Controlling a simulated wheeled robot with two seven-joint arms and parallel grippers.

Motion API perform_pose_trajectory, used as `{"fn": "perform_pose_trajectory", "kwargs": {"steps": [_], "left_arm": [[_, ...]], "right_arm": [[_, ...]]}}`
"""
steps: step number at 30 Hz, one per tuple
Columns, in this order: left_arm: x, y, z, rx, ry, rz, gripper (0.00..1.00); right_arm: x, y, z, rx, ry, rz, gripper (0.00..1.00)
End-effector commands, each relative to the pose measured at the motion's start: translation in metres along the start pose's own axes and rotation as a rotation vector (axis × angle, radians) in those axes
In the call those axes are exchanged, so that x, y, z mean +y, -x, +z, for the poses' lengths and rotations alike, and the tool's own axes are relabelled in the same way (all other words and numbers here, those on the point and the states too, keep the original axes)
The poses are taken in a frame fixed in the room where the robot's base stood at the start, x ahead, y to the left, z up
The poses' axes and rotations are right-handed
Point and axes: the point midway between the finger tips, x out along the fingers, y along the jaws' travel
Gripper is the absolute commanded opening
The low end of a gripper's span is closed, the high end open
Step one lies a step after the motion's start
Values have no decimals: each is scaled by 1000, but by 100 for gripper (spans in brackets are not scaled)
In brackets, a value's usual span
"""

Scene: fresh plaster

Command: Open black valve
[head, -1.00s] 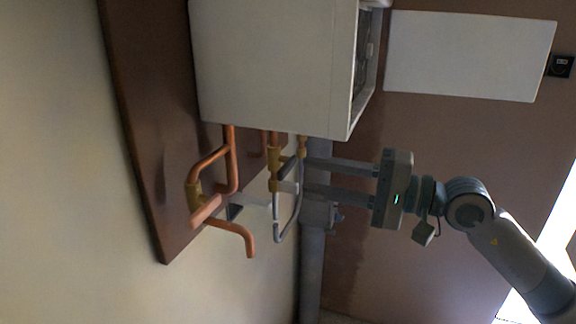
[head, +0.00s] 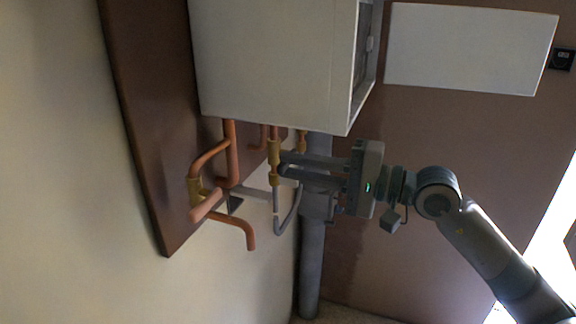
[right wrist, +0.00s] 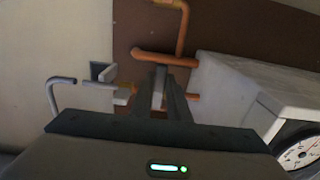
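The black valve is a small dark handle (head: 287,171) beside a brass fitting (head: 274,152) on the copper pipework under the white cabinet. My fingers largely cover it in the head view. My right gripper (head: 284,165) reaches in from the right, with its fingertips at this handle and only a narrow gap between the fingers. In the right wrist view my right gripper (right wrist: 158,73) has its fingers close together, pointing at the pipes. The tips appear closed about the handle, but the contact itself is hidden. My left gripper is not in view.
The white cabinet (head: 270,65) hangs just above the fingers. Copper pipes (head: 205,205) stick out to the left, and a bent grey pipe (head: 290,218) loops just below the gripper. A vertical grey pipe (head: 312,265) stands behind. A round gauge (right wrist: 300,150) shows in the right wrist view.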

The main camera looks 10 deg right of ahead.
Motion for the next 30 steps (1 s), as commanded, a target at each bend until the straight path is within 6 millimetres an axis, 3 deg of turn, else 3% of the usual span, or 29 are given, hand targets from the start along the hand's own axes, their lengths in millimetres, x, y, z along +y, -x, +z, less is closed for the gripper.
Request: {"fn": "perform_pose_trajectory", "kwargs": {"steps": [11,24,30], "left_arm": [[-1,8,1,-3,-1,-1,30],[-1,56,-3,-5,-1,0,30],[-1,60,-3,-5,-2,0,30]], "right_arm": [[-5,0,-1,0,-73,0,0],[-30,0,-10,2,-616,1,0],[-28,0,-11,2,-704,0,0]]}}
